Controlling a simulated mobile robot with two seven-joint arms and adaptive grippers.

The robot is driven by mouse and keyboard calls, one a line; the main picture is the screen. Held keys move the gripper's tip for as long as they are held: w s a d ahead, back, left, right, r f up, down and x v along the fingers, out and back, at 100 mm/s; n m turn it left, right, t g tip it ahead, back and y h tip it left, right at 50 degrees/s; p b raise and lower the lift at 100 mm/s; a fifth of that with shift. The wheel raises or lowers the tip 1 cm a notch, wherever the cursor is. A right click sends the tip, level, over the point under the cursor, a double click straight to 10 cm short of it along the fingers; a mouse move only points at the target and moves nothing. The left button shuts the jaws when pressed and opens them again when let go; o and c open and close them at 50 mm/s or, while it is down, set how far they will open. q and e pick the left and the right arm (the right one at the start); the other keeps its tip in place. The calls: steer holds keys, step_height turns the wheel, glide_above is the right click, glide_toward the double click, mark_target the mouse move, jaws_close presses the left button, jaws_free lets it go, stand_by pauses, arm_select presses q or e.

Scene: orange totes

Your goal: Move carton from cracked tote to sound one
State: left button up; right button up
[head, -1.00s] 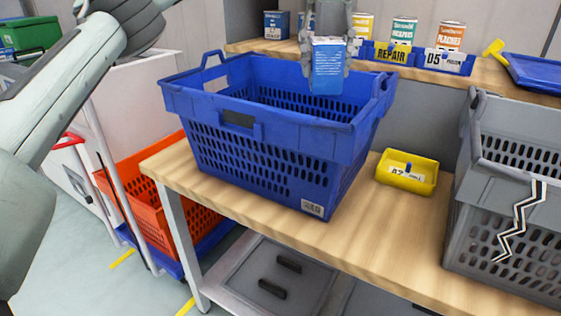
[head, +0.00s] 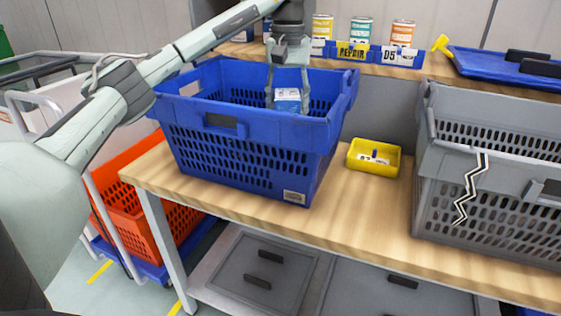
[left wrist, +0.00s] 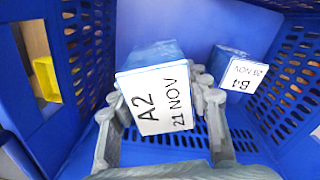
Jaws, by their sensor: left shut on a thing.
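The blue tote (head: 240,145) stands on the wooden bench with no crack visible. The grey tote (head: 480,215) at the right has a zigzag crack down its front; its floor is hidden. My left gripper (head: 288,84) is shut on a blue and white carton (head: 288,98), held within the blue tote's opening. In the left wrist view this carton (left wrist: 158,95) shows a white label reading "A2 21 NOV" between the fingers. A second carton (left wrist: 240,77), labelled "B4" with a NOV date, is beside it in the tote. My right gripper is not in view.
A small yellow bin (head: 373,158) sits between the totes. Behind, a shelf holds several cans, a "REPAIR" label (head: 352,51) and a blue tray (head: 505,65). An orange tote (head: 130,205) stands low at the left. The front bench strip is clear.

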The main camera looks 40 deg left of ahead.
arm_select(q)
step_height(320, 180, down, 10)
steer(key=shift+f, duration=0.1)
stand_by(0.4)
steer(key=o, duration=1.4)
steer(key=shift+f, duration=0.1)
step_height(320, 180, up, 12)
steer(key=shift+r, duration=0.15)
